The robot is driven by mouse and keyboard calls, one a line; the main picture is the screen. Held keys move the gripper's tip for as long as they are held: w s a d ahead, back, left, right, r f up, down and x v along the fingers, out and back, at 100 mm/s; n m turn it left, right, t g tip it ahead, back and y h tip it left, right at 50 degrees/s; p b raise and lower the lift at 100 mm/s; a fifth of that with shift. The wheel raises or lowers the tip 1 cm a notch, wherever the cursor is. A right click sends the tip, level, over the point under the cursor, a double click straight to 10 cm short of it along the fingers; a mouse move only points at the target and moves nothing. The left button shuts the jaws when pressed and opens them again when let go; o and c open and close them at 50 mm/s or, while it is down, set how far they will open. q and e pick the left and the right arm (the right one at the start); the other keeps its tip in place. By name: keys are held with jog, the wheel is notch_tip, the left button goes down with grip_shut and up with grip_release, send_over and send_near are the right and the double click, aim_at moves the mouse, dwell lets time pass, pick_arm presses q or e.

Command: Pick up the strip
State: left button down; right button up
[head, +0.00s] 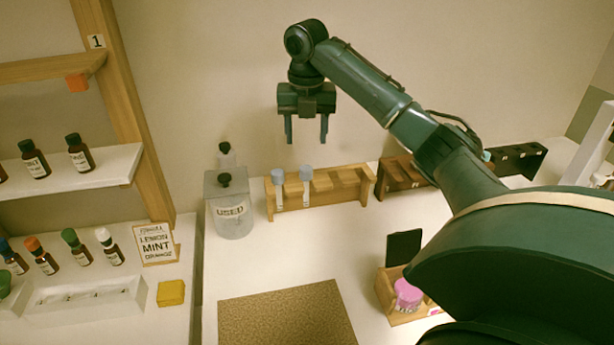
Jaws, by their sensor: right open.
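Two pale upright strips with grey-blue tops, a left one (278,190) and a right one (305,188), stand in a light wooden rack (345,182) near the back wall. I cannot tell which of them is the task's strip. My right gripper (306,138) hangs above the rack with its fingers pointing down. It is open and empty, apart from both strips and higher than their tops. My left gripper is out of view.
A clear box marked USED (232,210) stands left of the rack. Dark racks (400,174) stand to its right. A brown mat (285,315) lies in front. A pink-topped jar (407,293) sits in a wooden holder. Bottles (80,152) and a white tray (60,300) are left.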

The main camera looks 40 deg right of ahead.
aim_at(306, 168)
notch_tip(306, 168, down, 3)
jog(key=shift+w+d+r, duration=0.1)
jog(key=shift+d+r, duration=0.05)
jog(key=shift+f, duration=0.5)
notch_tip(306, 168, down, 5)
jog(key=shift+r+p, duration=0.1)
jog(key=shift+p, duration=0.45)
jog(key=shift+w, duration=0.1)
jog(key=shift+c, duration=0.3)
jog(key=c, duration=0.8)
jog(key=shift+c, duration=0.2)
